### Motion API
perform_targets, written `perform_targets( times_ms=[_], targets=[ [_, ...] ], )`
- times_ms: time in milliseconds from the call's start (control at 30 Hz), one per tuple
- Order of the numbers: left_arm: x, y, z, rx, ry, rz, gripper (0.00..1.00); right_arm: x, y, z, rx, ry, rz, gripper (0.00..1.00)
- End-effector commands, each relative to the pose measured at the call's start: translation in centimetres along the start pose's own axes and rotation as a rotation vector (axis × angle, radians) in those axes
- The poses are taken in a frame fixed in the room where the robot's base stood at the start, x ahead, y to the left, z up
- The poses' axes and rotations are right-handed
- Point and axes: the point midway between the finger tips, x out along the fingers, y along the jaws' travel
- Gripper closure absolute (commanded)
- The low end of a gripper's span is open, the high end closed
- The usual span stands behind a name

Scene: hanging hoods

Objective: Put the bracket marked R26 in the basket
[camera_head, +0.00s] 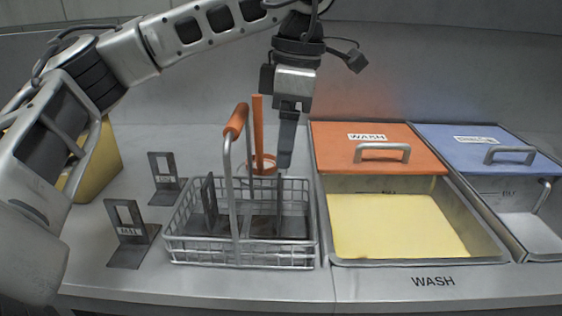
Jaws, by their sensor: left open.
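A wire basket (186,245) with an orange-gripped handle (236,122) stands in the middle of the bench. Two dark brackets stand in it, one at the left (208,203) and one at the right (280,212). Two more brackets stand on the bench left of the basket, a rear one (165,184) and a front one (129,235) with a label I cannot read surely. I cannot make out R26 on any bracket. My left gripper (286,166) is open and points down over the basket's right half, just above the right bracket; whether they touch is unclear.
An orange post with a ring base (257,130) stands behind the basket. To the right are a WASH tank (490,247) with yellow liquid and an orange lid (340,146), and a tank with a blue lid (470,141). A yellow container (103,165) is at the left.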

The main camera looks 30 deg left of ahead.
Motion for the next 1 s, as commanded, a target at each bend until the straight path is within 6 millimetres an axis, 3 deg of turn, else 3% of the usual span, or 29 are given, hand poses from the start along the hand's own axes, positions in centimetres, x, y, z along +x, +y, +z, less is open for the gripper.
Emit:
perform_targets(
  times_ms=[33,200,800,1000],
  targets=[
    [-1.0,0.0,0.0,0.000,0.000,0.001,0.27,-0.2,-0.1,-0.4,0.003,0.001,0.001,0.64],
    [-2.3,0.0,0.0,0.001,0.001,0.000,0.27,-0.2,0.0,-0.4,0.006,-0.003,0.001,0.64],
    [-2.6,0.0,0.0,0.000,0.001,0.000,0.27,-0.2,0.1,-0.1,0.004,-0.012,0.003,0.64],
    [-5.9,0.0,-0.4,0.000,0.001,0.000,0.27,-1.6,-0.1,-2.4,-0.013,-0.022,0.012,0.64]
  ],
)
